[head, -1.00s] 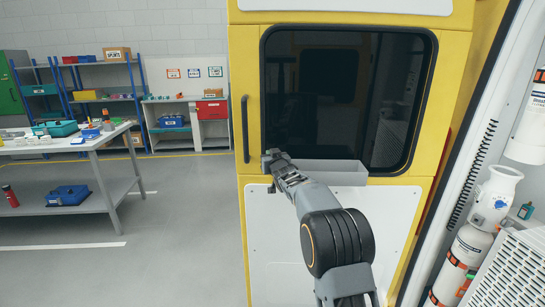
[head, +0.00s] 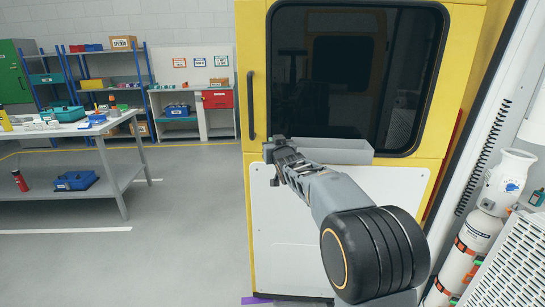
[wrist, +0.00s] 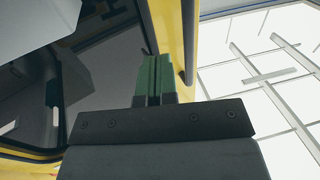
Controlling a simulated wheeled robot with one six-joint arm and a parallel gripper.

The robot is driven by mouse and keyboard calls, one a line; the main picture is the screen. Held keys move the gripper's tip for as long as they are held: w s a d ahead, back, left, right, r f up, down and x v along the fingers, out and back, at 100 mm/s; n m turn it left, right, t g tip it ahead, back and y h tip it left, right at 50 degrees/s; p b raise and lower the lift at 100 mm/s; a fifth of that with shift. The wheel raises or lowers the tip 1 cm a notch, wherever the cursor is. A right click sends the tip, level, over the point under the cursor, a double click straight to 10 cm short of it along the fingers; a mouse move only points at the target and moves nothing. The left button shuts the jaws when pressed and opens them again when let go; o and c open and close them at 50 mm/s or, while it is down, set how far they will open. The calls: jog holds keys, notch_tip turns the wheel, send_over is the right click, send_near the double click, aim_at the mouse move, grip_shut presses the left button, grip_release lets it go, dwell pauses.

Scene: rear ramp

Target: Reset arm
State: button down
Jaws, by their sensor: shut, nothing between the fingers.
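My gripper (head: 272,160) is at the end of my raised arm, in front of the yellow door (head: 252,60) and below and left of its dark window (head: 350,80). In the wrist view my gripper (wrist: 154,62) shows green fingers side by side, pressed together with nothing held. The window (wrist: 105,95) and a yellow edge (wrist: 170,35) are close behind the fingers. A black door handle (head: 251,105) stands just above and left of my gripper in the head view.
A grey ledge (head: 330,148) juts out below the window, close behind my arm. A workbench (head: 70,133) with bins and a red bottle (head: 19,180) stands at left. White cylinders (head: 480,240) stand at right. The floor (head: 190,240) at left is clear.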

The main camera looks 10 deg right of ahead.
jog(key=s+f+g+h, duration=0.1)
jog(key=s+f+g, duration=0.6)
jog(key=s+f, duration=0.45)
jog(key=s+g+p, duration=0.7)
jog(key=s+p, duration=0.1)
jog(key=s, duration=2)
jog(key=shift+r+m, duration=0.3)
